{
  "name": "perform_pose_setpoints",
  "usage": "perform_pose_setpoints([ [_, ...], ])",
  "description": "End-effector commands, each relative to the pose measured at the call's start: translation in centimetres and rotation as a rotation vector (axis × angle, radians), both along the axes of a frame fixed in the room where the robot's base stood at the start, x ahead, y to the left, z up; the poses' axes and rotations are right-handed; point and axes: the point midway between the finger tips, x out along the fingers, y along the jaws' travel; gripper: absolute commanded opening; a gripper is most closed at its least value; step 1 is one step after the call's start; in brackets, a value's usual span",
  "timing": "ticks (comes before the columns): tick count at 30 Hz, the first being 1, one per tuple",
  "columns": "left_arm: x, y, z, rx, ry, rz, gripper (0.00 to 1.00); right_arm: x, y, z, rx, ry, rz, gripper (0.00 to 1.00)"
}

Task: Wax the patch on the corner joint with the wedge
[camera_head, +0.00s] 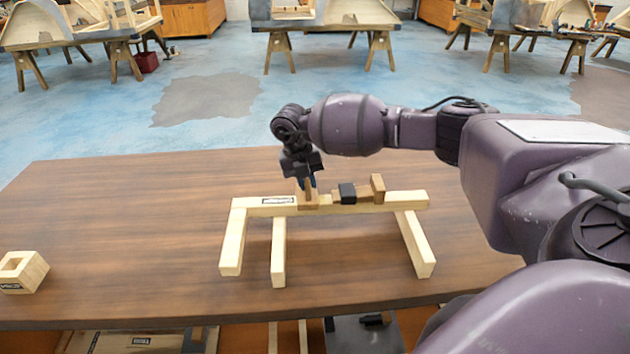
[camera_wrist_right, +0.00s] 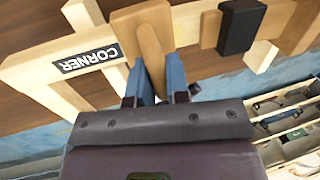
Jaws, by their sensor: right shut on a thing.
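A pale wooden frame (camera_head: 263,206) stands on the table, with a CORNER label (camera_wrist_right: 87,58) on its long beam. My right gripper (camera_head: 308,184) is over the beam, just right of the label. In the right wrist view its two blue fingers (camera_wrist_right: 158,82) are shut on a brown wooden piece with a rounded end (camera_wrist_right: 148,42), apparently the wedge. The wedge's far end overlaps a tan wooden piece (camera_wrist_right: 124,22) at the beam; whether they touch is unclear. The waxing patch cannot be told apart clearly. My left gripper is not in view.
A black block (camera_head: 347,193) sits around a brown strip on the beam, close right of my gripper, beside an upright tan block (camera_head: 378,188). A hollow wooden block (camera_head: 22,272) is at the table's left edge. The brown table (camera_head: 130,220) is bare between.

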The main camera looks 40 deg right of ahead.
Motion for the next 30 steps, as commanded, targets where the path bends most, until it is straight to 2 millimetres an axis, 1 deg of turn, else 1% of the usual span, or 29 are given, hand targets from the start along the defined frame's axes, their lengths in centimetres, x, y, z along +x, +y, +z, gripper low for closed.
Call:
perform_pose_setpoints([
  [9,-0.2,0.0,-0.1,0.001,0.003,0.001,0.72,0.1,0.2,0.0,0.0,0.0,-0.001,0.0],
  [13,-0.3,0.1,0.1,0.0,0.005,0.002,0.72,0.1,0.2,0.5,-0.001,-0.001,-0.001,0.0],
  [30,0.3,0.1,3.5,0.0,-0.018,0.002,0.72,0.2,0.2,5.1,0.0,-0.002,-0.001,0.0],
])
